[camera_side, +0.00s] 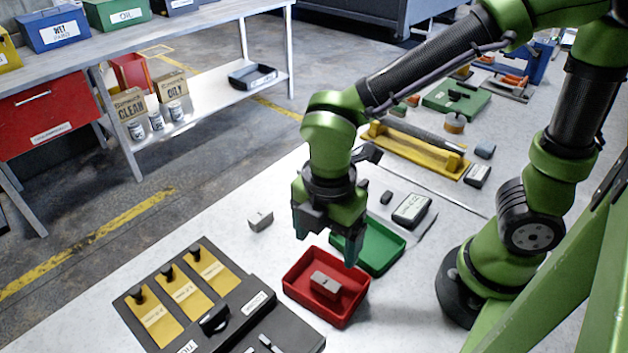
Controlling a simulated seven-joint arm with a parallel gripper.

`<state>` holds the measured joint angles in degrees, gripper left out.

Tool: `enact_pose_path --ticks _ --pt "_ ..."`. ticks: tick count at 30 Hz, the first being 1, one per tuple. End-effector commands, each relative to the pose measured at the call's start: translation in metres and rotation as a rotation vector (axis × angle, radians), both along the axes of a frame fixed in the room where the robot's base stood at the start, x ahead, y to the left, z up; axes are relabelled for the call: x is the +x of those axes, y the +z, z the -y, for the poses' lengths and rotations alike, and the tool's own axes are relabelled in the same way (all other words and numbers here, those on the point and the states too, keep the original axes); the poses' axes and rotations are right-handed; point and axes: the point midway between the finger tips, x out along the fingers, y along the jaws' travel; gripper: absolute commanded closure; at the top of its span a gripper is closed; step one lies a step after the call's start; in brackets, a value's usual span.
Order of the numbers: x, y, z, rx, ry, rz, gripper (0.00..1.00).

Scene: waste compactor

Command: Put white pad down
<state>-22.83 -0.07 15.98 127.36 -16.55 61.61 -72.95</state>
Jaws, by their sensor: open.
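A pale grey-white block (326,284) with a dark mark or hole on it lies inside the red tray (345,318). A second small pale block (261,219) stands on the white table, left of my gripper. I cannot tell for certain which of the two is the white pad. My gripper (326,246) points down above the back part of the red tray. The green tray (378,262) sits right behind the red one and is partly hidden by my gripper.
A dark panel (262,288) with yellow plates and black knobs lies left of the red tray. A grey labelled box (411,210) stands right of the green tray. A yellow fixture (412,152) with a dark bar lies farther back. Bare table shows around the left block.

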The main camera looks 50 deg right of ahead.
Motion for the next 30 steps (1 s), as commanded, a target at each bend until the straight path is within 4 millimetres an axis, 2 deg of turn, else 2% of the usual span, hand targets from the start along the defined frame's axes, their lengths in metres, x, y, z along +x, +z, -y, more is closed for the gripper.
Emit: enact_pose_path --ticks 2,5,9,12,15,18,22,30 --pt "0.002 0.008 0.005 0.010 -0.053 0.016 0.17" --pt "0.010 0.025 0.023 0.057 -0.278 0.068 0.17" --pt "0.020 0.059 0.069 0.215 -0.840 0.173 0.17" --pt "0.020 0.081 0.101 0.372 -1.248 0.222 0.17" --pt "0.016 0.098 0.126 0.531 -1.579 0.239 0.17" --pt "0.012 0.109 0.142 0.656 -1.797 0.235 0.17" --pt "0.009 0.114 0.150 0.736 -1.923 0.223 0.17" --pt "0.009 0.114 0.150 0.741 -1.936 0.219 0.17"
